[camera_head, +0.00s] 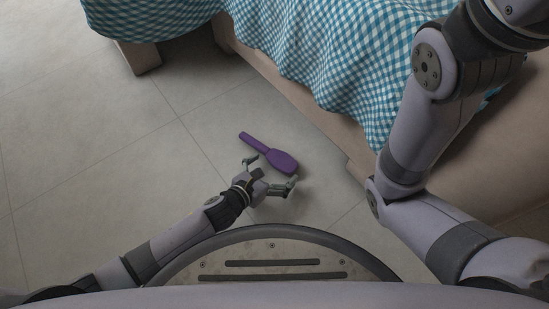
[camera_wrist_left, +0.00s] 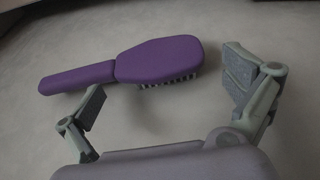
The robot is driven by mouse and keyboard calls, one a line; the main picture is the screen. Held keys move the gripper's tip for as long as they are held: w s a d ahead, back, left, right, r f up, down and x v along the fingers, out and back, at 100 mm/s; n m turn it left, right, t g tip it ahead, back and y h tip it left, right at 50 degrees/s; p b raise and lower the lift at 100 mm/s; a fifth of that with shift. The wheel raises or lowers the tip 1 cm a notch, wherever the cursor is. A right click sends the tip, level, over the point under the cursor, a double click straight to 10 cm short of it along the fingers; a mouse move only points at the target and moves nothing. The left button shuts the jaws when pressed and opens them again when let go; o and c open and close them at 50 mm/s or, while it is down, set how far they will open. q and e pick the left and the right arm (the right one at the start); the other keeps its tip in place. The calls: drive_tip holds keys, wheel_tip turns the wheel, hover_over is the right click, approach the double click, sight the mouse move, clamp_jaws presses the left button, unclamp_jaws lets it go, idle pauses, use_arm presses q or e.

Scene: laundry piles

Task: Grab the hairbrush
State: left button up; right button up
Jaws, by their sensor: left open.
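A purple hairbrush (camera_head: 282,160) lies on the tiled floor, its handle pointing to the upper left and its wide head to the lower right. In the left wrist view the hairbrush (camera_wrist_left: 160,60) lies across the upper middle, with its bristles showing along the lower edge of the head. My left gripper (camera_head: 270,174) is open and empty, just beside the brush on its near side. In the left wrist view the fingers of my left gripper (camera_wrist_left: 167,82) are spread wide, with the brush just beyond the fingertips. Whether they touch it is unclear. My right gripper is not seen.
A bed or couch (camera_head: 345,150) with a beige base stands at the right and back, partly covered by a blue and white checked cloth (camera_head: 300,50). A beige leg (camera_head: 140,58) stands at the upper left. The tiled floor (camera_head: 80,150) at the left is clear.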

use_arm(q)
drive_tip(key=c, duration=1.2)
drive_tip(key=shift+c, duration=0.2)
drive_tip(key=shift+r, duration=0.15)
